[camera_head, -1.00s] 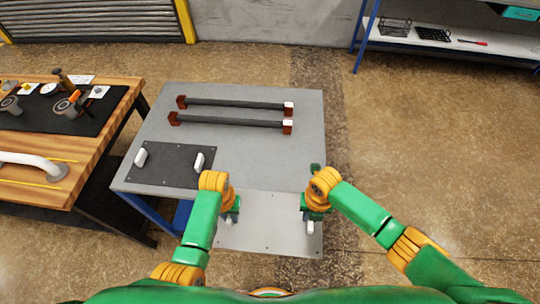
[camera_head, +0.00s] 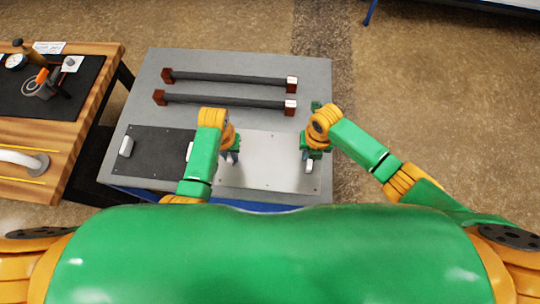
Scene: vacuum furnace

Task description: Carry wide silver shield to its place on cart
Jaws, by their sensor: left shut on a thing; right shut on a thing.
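The wide silver shield (camera_head: 268,165) is a flat, light metal plate with a white handle near each short side. It is over the front right of the grey cart top (camera_head: 220,62), right of a dark plate. I cannot tell whether it touches the top. My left gripper (camera_head: 229,156) is shut on its left handle, mostly hidden by my wrist. My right gripper (camera_head: 312,160) is shut on its right handle (camera_head: 309,167), whose lower end shows.
A dark plate (camera_head: 157,150) with two white handles lies at the cart's front left. Two dark bars (camera_head: 228,78) with red-brown end blocks lie behind. A wooden workbench (camera_head: 60,142) with tools stands to the left. Open floor lies to the right.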

